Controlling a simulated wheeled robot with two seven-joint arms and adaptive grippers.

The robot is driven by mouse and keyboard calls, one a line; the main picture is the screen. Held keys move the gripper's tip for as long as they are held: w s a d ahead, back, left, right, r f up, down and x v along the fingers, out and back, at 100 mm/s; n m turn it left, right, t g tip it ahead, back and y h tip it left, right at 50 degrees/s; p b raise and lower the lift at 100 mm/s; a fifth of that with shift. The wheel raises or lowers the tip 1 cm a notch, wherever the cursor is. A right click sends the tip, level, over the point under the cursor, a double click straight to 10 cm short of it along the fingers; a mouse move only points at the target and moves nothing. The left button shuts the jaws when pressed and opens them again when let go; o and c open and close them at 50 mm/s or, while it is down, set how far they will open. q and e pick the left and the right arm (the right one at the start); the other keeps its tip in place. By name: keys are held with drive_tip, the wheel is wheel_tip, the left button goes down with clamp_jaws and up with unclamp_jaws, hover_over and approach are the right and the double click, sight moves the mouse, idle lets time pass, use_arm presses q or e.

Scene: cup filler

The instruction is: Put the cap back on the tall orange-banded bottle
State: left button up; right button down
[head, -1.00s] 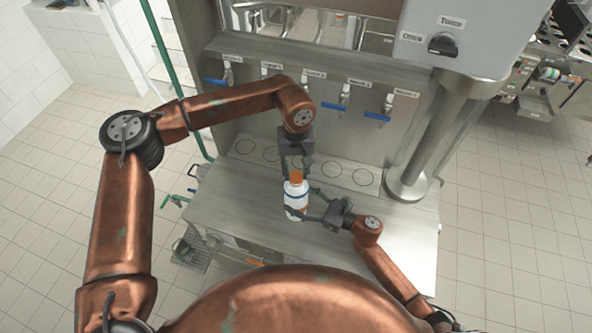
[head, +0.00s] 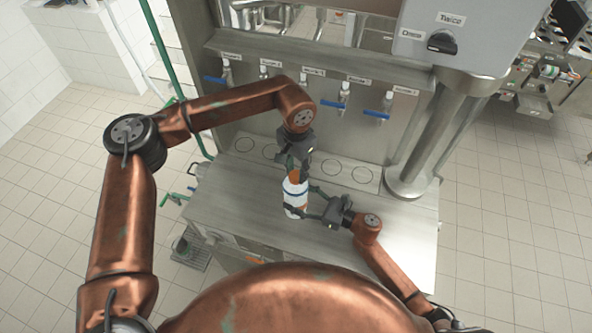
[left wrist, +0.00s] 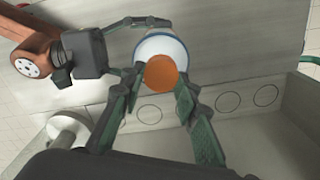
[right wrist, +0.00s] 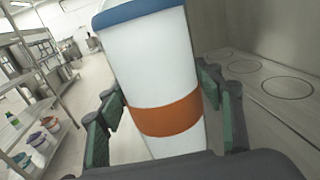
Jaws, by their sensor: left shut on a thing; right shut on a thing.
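The tall white bottle (head: 295,196) has an orange band and a blue band. It stands upright at the counter's middle. My right gripper (head: 310,203) is shut around its body; the right wrist view shows the orange band (right wrist: 167,116) between the fingers. The orange cap (left wrist: 161,72) is at the bottle's top in the left wrist view, with my left gripper (head: 296,171) shut on it from above. In the head view the left fingers partly cover the cap. I cannot tell whether the cap is seated or slightly above the neck.
The steel counter (head: 235,205) is clear around the bottle, with marked circles along its back. Taps with blue levers (head: 333,105) hang on the wall panel behind. A thick steel column (head: 425,150) stands at the right.

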idle(0.3)
use_arm(q)
drive_tip(key=o, duration=0.7)
drive_tip(key=shift+r, duration=0.1)
drive_tip(key=shift+r, duration=2.2)
drive_tip(key=shift+c, duration=0.2)
